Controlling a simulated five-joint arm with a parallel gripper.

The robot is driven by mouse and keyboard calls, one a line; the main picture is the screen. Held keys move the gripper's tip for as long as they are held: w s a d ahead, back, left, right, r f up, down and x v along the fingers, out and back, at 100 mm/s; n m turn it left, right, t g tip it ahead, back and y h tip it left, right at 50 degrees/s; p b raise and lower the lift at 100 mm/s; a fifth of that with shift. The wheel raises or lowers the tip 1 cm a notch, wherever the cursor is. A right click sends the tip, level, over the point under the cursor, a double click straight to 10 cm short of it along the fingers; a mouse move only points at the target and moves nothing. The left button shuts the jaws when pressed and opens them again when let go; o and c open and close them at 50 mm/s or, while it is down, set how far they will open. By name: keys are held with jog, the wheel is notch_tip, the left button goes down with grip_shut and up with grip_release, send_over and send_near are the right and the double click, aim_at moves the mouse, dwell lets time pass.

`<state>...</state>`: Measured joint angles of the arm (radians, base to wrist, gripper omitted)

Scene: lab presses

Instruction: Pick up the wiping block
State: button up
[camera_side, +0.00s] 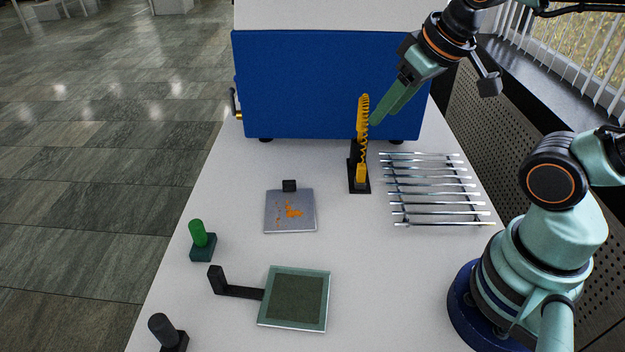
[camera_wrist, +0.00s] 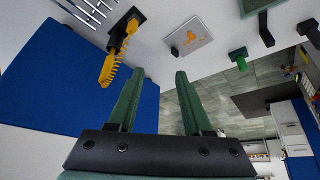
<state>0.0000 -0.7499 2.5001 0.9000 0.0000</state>
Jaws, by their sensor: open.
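Two small handled blocks could each be the wiping block; I cannot tell which. One is a green block with an upright green peg (camera_side: 203,246), at the left of the table. It also shows upper right in the wrist view (camera_wrist: 238,58). The other is a dark grey block with an upright peg (camera_side: 167,334), at the near left edge. My gripper (camera_side: 376,120) is in the air beside a yellow coiled piece, well away from both blocks. In the wrist view its two green fingers (camera_wrist: 158,74) are apart with nothing between them.
The yellow coiled piece stands in a black holder (camera_side: 352,181). A row of metal rods (camera_side: 437,200) lies to its right. A grey plate with orange stains (camera_side: 277,223) and a green-framed pad with a black handle (camera_side: 294,298) lie nearer. A blue box (camera_side: 300,85) stands behind.

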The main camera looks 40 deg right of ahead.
jog(key=shift+o, duration=1.4)
